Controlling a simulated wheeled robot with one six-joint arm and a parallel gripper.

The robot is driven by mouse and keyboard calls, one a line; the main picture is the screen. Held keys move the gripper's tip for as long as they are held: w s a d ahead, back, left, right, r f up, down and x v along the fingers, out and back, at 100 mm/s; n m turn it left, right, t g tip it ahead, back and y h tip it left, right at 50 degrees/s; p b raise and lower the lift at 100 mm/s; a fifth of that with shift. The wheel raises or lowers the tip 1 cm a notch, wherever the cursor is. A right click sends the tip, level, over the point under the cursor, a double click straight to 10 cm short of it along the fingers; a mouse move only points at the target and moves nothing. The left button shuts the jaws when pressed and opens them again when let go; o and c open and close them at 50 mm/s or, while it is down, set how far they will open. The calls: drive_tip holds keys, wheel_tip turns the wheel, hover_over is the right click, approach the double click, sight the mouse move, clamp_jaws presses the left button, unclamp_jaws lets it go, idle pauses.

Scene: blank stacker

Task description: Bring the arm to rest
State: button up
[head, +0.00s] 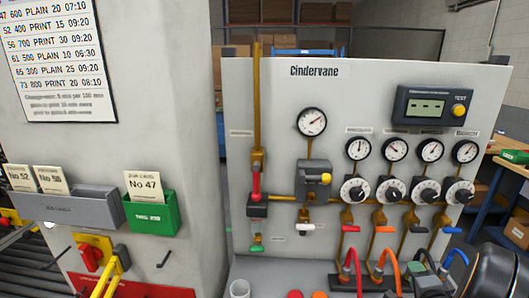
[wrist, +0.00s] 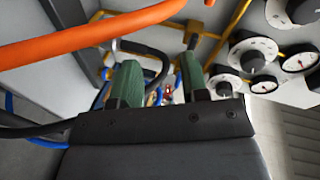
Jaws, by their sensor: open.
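My gripper (wrist: 160,78) shows in the wrist view as two green fingers, apart, with nothing gripped between them. Pipes, cables and dials of the panel lie beyond the fingers. An orange hose (wrist: 110,35) crosses the upper left of the wrist view, seemingly close to the camera; I cannot tell whether it touches my arm.
The Cindervane panel (head: 270,100) carries gauges, white dials (head: 355,190) and brass pipes. Red hose (head: 356,265) and orange hose (head: 392,262) arch at its foot. A green card box (head: 150,215) hangs on the left pillar. A blue-framed bench (head: 510,170) stands at right.

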drive_tip(key=s+d+f+n+g+h, duration=0.2)
drive_tip(key=s+f+g, duration=0.2)
drive_tip(key=f+g, duration=0.1)
drive_tip(key=s+a+r+n+g+y, duration=0.1)
drive_tip(key=s+a+n+g, duration=0.2)
drive_tip(key=a+n+g, duration=0.25)
drive_tip(key=s+a+r+n+y, duration=0.1)
drive_tip(key=a+r+n, duration=0.2)
drive_tip(key=a, duration=0.5)
drive_tip(key=s+a+r+n+y, duration=0.1)
drive_tip(key=a+r+n+y, duration=0.1)
drive_tip(key=a, duration=0.7)
drive_tip(key=s+a+r+n+y, duration=0.1)
drive_tip(key=a+r+n+y, duration=0.1)
drive_tip(key=a+r+n, duration=0.3)
drive_tip(key=a+r, duration=0.1)
drive_tip(key=a, duration=0.2)
drive_tip(key=shift+s+a, duration=0.25)
drive_tip(key=shift+s, duration=0.05)
drive_tip(key=shift+d+r+g, duration=0.1)
drive_tip(key=shift+g, duration=0.15)
